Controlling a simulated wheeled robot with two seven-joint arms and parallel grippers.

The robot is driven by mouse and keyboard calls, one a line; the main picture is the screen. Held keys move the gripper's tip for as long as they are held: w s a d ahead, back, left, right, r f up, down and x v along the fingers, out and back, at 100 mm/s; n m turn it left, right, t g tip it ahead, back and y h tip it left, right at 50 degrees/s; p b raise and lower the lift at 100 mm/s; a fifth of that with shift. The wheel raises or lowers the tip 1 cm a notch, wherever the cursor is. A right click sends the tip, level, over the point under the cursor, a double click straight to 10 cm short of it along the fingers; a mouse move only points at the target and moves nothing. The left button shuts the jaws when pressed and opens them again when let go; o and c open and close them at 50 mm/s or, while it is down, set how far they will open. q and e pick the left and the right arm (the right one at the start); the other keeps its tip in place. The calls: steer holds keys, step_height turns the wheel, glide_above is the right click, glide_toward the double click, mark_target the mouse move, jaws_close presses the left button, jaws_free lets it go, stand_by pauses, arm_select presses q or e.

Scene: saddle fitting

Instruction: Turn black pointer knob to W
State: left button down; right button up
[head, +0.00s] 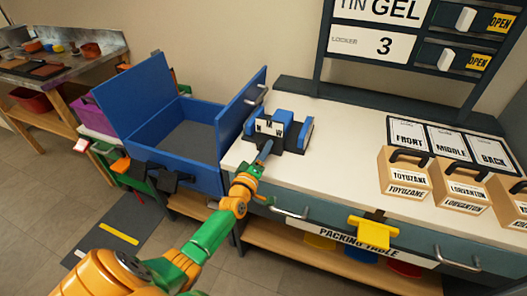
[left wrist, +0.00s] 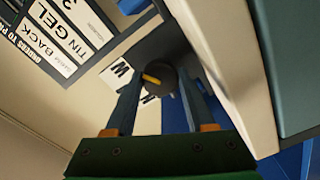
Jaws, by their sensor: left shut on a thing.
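The knob's fixture (head: 282,128) is a dark base with blue blocks and white lettered plates, standing on the white table top. My left gripper (head: 267,148) is at its front, with its arm coming from below. In the left wrist view, the gripper's fingers (left wrist: 160,97) are on either side of the round dark knob (left wrist: 168,84) and shut on it. The knob's yellow pointer mark (left wrist: 151,79) points toward a white plate (left wrist: 117,72) whose letter looks like M or W; I cannot tell which. In the head view the knob is mostly hidden by the gripper. My right gripper is not in view.
An open blue box (head: 180,150) stands close to the left of the fixture. Wooden boxes with black handles (head: 405,181) are at the right of the table. A dark sign rack (head: 400,75) rises behind. The white table top between fixture and boxes is clear.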

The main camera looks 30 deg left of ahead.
arm_select(q)
steer(key=shift+r, duration=0.1)
stand_by(0.4)
steer(key=shift+c, duration=1.2)
jaws_free()
steer(key=shift+w, duration=0.1)
steer(key=p+v, duration=0.1)
steer(key=v, duration=0.6)
